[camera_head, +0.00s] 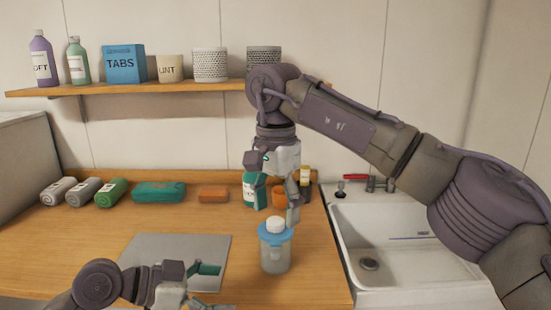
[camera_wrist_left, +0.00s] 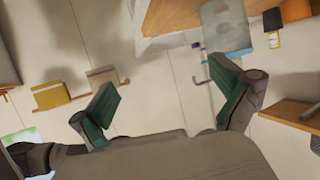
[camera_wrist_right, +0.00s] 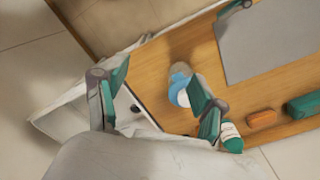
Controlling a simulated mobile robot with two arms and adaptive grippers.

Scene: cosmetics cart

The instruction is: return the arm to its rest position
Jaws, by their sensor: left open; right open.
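My right gripper (camera_head: 276,206) is open, fingers pointing down, just above and behind a clear jar (camera_head: 276,262) with a blue collar and white cap. Nothing shows held between its fingers. In the head view its fingertip overlaps the cap's edge; I cannot tell whether they touch. In the right wrist view the blue lid (camera_wrist_right: 180,90) lies beside one finger. My left gripper (camera_head: 207,285) is open and empty, low over the grey mat's front edge. Its open fingers also show in the left wrist view (camera_wrist_left: 165,100).
The grey mat (camera_head: 195,243) lies on the wooden counter (camera_head: 70,240). Rolled towels (camera_head: 83,190), a teal pack (camera_head: 158,192) and an orange block (camera_head: 214,194) line the back. A white sink (camera_head: 410,270) is at right. A shelf (camera_head: 150,88) with bottles and pots hangs above.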

